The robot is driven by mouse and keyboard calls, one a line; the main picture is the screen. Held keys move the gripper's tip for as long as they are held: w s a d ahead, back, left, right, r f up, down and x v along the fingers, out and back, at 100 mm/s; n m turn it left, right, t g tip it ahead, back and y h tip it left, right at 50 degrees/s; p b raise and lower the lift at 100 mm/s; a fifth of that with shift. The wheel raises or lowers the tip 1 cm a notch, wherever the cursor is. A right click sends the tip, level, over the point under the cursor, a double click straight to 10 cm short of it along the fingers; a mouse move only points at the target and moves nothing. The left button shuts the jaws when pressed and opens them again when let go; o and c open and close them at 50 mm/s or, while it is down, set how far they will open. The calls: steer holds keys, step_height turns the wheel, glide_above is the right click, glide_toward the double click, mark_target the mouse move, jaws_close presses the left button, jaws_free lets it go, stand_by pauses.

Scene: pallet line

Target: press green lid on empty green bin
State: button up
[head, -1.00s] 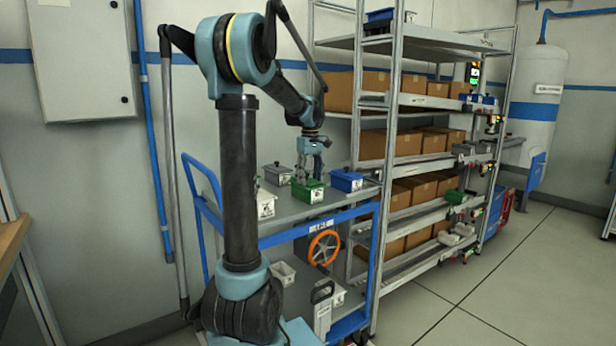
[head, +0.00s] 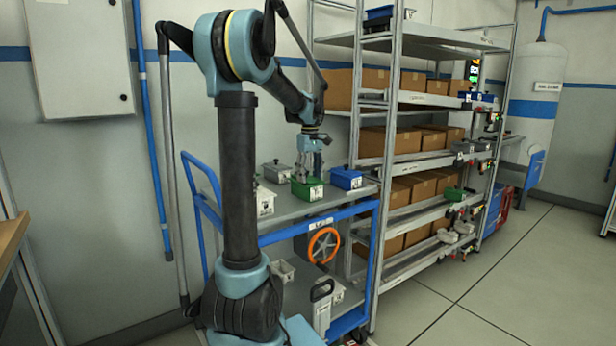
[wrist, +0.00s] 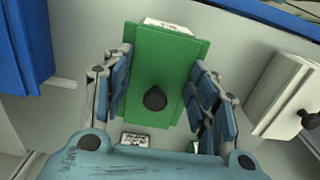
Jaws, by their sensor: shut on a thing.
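The green bin (head: 308,193) stands on the cart's top shelf, with a white label on its front. The green lid (wrist: 160,65), with a round dark knob, lies over it in the wrist view and hides its inside. My gripper (head: 308,176) points down over the bin. In the wrist view my gripper (wrist: 160,92) has its fingers along both sides of the lid, shut on it. I cannot tell whether the lid is fully seated.
A blue bin (head: 347,180) stands close on the right and a white bin (head: 265,201) on the left. A grey-lidded bin (head: 277,172) is behind. The shelving rack (head: 391,120) with cardboard boxes rises to the right of the cart (head: 283,215).

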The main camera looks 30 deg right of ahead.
steer(key=shift+f, duration=0.1)
stand_by(0.6)
steer(key=o, duration=0.9)
steer(key=o, duration=0.5)
steer(key=shift+r, duration=3.5)
